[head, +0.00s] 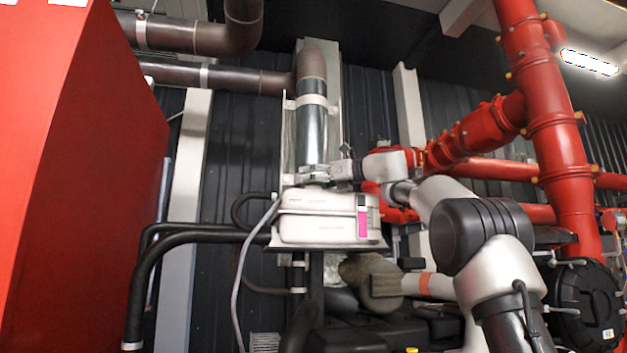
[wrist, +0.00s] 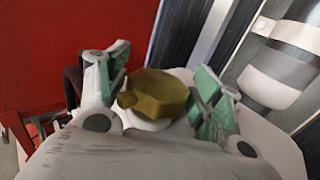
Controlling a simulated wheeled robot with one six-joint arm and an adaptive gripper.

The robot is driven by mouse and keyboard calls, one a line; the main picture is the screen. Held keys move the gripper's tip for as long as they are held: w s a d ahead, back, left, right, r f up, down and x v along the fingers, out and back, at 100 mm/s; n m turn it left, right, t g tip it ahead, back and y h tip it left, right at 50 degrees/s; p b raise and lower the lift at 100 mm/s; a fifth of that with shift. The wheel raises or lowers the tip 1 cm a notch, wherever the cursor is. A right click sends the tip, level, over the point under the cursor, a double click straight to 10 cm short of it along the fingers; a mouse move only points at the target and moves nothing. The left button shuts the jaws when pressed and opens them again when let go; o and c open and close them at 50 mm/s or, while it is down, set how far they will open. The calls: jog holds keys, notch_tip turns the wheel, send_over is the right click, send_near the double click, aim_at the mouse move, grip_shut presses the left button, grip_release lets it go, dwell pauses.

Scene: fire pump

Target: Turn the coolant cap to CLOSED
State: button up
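The coolant cap (wrist: 160,94) is a dull yellow-brown, many-sided cap with a small lug at its lower left, on a pale neck. In the wrist view it sits between the two green-padded fingers of my gripper (wrist: 163,75). The fingers are spread wide on either side of it, and I see no clear grip. In the head view my gripper (head: 314,174) is just above the top of the white coolant tank (head: 318,228). The cap is hidden there. I cannot read any CLOSED mark.
A vertical metal pipe (head: 312,125) rises close behind my gripper. Black hoses (head: 190,235) run at left. A large red panel (head: 75,180) fills the left side; red pipes (head: 560,130) stand right.

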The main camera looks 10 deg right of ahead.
dwell(0.3)
jog(key=v, duration=1.2)
